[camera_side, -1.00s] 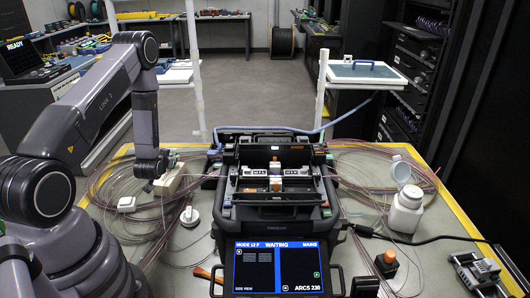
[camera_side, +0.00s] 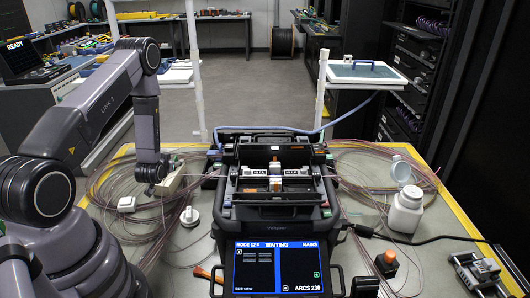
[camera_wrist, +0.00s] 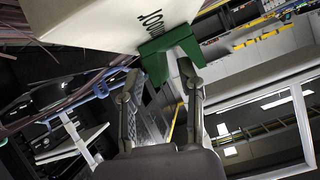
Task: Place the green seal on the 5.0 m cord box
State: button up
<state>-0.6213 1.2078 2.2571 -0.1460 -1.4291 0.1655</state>
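In the wrist view my gripper (camera_wrist: 160,72) has its two fingers apart. A green U-shaped piece, which looks like the seal (camera_wrist: 172,42), is right at the fingertips. The seal lies against the edge of a pale box (camera_wrist: 95,22) with dark lettering, seen upside down and only partly readable. The right fingertip overlaps the seal in this view, and the left tip is beside its lower arm. I cannot tell whether the fingers press on it. In the side view a small cream box (camera_side: 170,184) sits by the end of my arm; the fingers and seal are not clear there.
The fusion splicer (camera_side: 275,212) with its lit screen (camera_side: 277,268) stands right of my arm. Coiled fibre (camera_side: 105,185) loops around the cream box. A white round knob-like item (camera_side: 190,216) and a white plug (camera_side: 127,204) lie nearby. A white bottle (camera_side: 405,212) stands on the right.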

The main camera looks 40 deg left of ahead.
jog(key=v, duration=0.7)
jog(key=shift+r, duration=0.1)
jog(key=shift+d+r, duration=0.2)
jog(key=shift+r, duration=0.1)
jog(key=w+d+r+m+h, duration=0.1)
jog(key=w+d+r+h, duration=0.2)
jog(key=d+r, duration=0.55)
jog(key=w+d+r+m+h, duration=0.25)
jog(key=d+r, duration=0.25)
jog(key=r, duration=0.7)
jog(key=s+d+r+m+g+h, duration=0.1)
jog(key=s+d+r, duration=0.2)
jog(key=s, duration=0.4)
jog(key=s+d+r+m+g+h, duration=0.1)
jog(key=s+d+r, duration=0.3)
jog(key=s, duration=0.3)
jog(key=s+d+r+m+g+h, duration=0.1)
jog(key=s+d+r, duration=0.2)
jog(key=s, duration=0.4)
jog(key=shift+s+d+r, duration=0.25)
jog(key=shift+d+r, duration=0.05)
jog(key=shift+r, duration=0.3)
